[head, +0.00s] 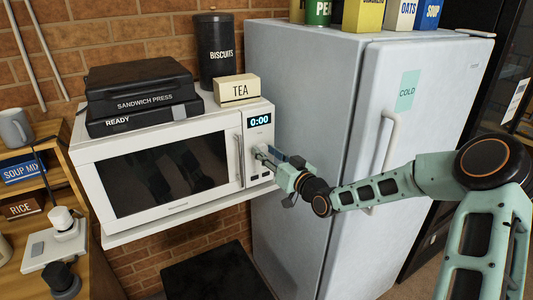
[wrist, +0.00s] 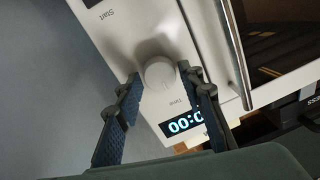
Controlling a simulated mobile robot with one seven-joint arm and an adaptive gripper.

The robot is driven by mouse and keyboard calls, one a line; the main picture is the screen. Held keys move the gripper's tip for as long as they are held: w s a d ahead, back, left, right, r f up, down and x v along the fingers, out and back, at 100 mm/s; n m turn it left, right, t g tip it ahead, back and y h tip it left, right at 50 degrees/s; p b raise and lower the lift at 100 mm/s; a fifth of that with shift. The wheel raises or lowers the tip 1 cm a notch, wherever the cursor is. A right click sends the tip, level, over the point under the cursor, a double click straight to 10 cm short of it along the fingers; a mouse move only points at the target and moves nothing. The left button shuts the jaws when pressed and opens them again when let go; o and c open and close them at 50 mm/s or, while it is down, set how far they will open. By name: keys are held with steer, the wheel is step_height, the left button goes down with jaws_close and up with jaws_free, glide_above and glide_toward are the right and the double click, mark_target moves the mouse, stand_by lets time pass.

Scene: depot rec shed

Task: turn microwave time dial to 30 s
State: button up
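The white microwave (head: 222,122) stands on a shelf against the brick wall, its door closed. Its display (head: 259,121) reads 0:00; in the wrist view the display (wrist: 185,122) appears rotated and partly covered by a finger. The round, pale time dial (wrist: 160,73) sits on the control panel beside the label "Time". My gripper (wrist: 163,82) is open, with one finger on each side of the dial and gaps visible. I cannot tell how deep the fingertips reach. In the head view my gripper (head: 265,156) is at the control panel and hides the dial.
The microwave's vertical door handle (head: 239,160) is just left of the panel; the grey fridge (head: 300,120) stands close on the right. A "Start" button label (wrist: 107,15) shows on the panel.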

steer(key=c, duration=0.7)
steer(key=shift+c, duration=0.2)
steer(key=shift+f+m, duration=0.1)
steer(key=shift+m, duration=0.3)
steer(key=shift+m+b, duration=0.55)
steer(key=shift+m, duration=0.35)
steer(key=shift+m+b, duration=0.45)
steer(key=shift+m, duration=1.25)
steer(key=o, duration=1.1)
steer(key=shift+o, duration=0.2)
